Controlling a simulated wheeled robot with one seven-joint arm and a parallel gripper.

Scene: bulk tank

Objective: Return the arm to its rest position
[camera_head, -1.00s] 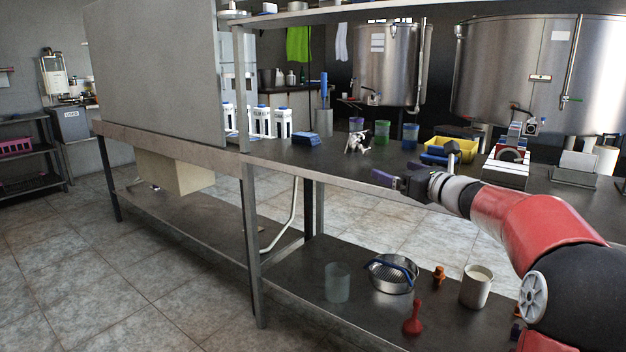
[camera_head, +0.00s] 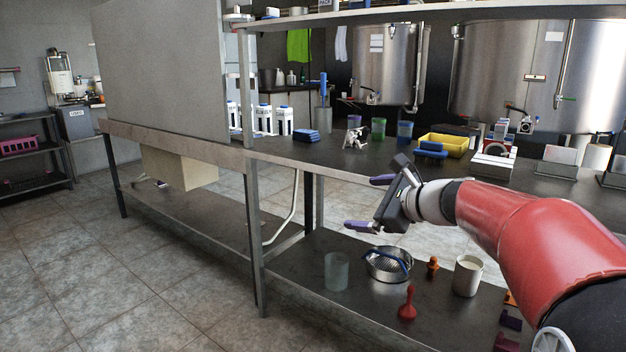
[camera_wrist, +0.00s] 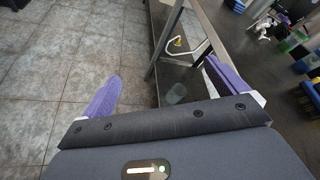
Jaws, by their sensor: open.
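My gripper (camera_head: 368,203) is at the end of my red arm, in front of the steel bench in the head view. Its two purple fingers are spread wide, with nothing between them. In the wrist view my gripper (camera_wrist: 160,88) also shows open and empty, one finger over the tiled floor and the other over the bench edge. The arm reaches in from the right of the head view. The gripper hangs above the lower shelf (camera_head: 300,268), apart from the things on it.
The bench top (camera_head: 350,160) is close behind the gripper, with a yellow tray (camera_head: 455,146) and cups. Below stand a strainer (camera_head: 388,264), a white mug (camera_head: 467,276) and a red pestle-like piece (camera_head: 408,303). The tiled floor (camera_head: 120,270) at left is clear.

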